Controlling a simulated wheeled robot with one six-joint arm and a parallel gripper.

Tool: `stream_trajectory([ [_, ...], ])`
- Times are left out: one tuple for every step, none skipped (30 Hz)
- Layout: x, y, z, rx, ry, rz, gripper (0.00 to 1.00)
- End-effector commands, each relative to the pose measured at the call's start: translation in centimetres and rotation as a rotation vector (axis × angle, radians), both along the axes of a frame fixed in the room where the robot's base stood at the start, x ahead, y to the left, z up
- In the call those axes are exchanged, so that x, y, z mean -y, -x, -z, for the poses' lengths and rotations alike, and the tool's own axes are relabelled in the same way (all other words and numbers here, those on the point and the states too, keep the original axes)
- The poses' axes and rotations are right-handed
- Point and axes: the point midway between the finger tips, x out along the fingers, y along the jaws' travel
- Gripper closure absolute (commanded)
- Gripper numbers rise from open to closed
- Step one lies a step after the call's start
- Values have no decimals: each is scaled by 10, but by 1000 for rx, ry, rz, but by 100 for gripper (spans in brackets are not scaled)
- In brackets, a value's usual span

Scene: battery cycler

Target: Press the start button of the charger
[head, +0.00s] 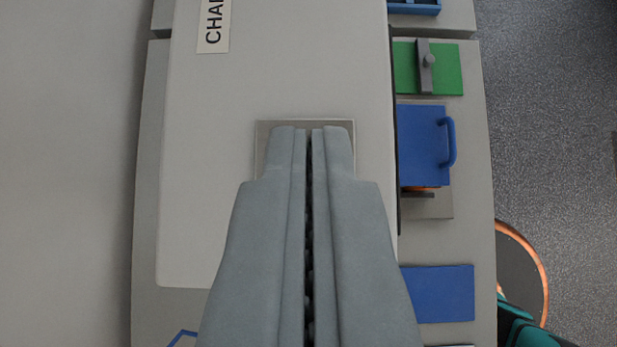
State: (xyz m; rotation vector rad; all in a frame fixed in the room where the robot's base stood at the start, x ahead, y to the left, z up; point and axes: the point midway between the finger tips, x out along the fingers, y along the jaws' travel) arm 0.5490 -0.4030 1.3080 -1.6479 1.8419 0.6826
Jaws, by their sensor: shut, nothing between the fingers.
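The charger (210,120) is a large pale box seen from above, with a label reading "CHA" (214,25) cut off at the top edge. A grey square plate (340,128) lies on its top face. My gripper (309,132) is shut and empty, with its fingertips over this plate. The fingers cover most of the plate, so any start button there is hidden. I cannot tell whether the fingertips touch it.
Right of the charger are a green block (446,70) with a grey knob, a blue block with a handle (420,140), and a flat blue pad (440,293). A round copper-rimmed object (522,265) stands at the lower right. Speckled floor (560,120) lies beyond the bench edge.

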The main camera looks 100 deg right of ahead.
Motion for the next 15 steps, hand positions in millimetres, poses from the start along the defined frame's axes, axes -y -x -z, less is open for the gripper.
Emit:
stream_trajectory([
  [7,2,7,-2,-1,2,100],
  [6,2,11,-2,-1,1,100],
  [5,1,17,-1,-1,0,100],
  [5,1,21,-1,-1,-1,100],
  [4,2,25,-1,-1,1,100],
  [4,2,29,-1,-1,0,100],
  [4,1,32,-1,-1,-1,100],
  [5,1,35,-1,0,-1,100],
  [5,1,38,-1,-1,-1,100],
  [5,1,40,0,-1,0,100],
  [5,1,41,0,-1,0,100],
  [5,1,43,0,-1,0,100],
  [5,1,44,1,-1,1,100],
  [5,1,44,1,-1,1,100],
  [5,1,45,1,-1,1,100],
])
